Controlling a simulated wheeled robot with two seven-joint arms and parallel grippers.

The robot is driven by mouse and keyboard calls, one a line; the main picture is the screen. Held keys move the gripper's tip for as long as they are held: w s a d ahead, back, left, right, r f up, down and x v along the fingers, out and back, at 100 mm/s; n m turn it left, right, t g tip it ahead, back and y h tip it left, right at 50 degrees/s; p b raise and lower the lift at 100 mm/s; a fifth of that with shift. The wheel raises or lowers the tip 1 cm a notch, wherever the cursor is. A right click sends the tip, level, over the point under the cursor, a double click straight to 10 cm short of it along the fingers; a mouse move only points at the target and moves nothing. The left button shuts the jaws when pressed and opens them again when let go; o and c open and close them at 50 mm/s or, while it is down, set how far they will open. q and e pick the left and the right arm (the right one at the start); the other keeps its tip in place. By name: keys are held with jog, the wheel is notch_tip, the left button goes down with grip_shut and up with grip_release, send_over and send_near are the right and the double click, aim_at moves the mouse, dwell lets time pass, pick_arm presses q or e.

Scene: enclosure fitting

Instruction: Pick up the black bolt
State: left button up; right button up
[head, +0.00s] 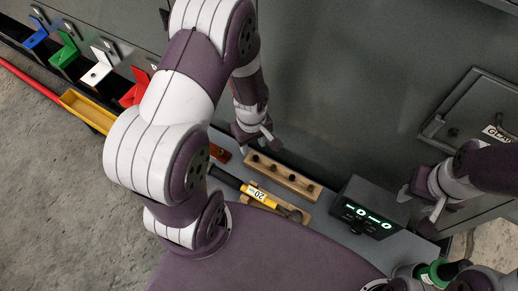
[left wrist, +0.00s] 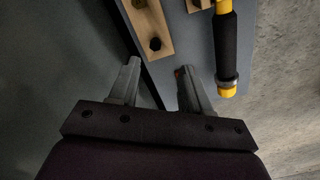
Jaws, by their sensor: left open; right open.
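A wooden block (head: 283,174) on the grey shelf holds a row of several dark bolts; their colours are hard to tell apart in the head view. One black bolt (left wrist: 155,44) stands in the near end of the block in the left wrist view. My left gripper (head: 257,138) is open and empty, close to the block's left end in the head view. Its two fingers (left wrist: 160,75) show apart in the left wrist view, with the black bolt beyond their tips. My right gripper (head: 428,196) is open and empty at the right, near the cabinet.
A torque wrench with a yellow label (head: 257,193) lies beside the block. A black box with a lit display (head: 368,208) stands to the right. The cabinet wall (head: 340,100) rises behind the shelf. Coloured brackets and a yellow tray (head: 85,108) are at left.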

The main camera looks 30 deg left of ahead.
aim_at(256, 157)
pick_arm(q)
notch_tip(256, 157, down, 3)
jog(key=shift+r, duration=0.2)
jog(key=f, duration=0.1)
jog(key=f+b, duration=0.1)
jog(key=f, duration=0.1)
jog(key=f+b, duration=0.1)
jog(key=f, duration=0.1)
jog(key=shift+w+d, duration=0.3)
jog(key=shift+d, duration=0.05)
pick_arm(e)
notch_tip(256, 157, down, 3)
jog(key=shift+f, duration=0.1)
pick_arm(q)
grip_shut()
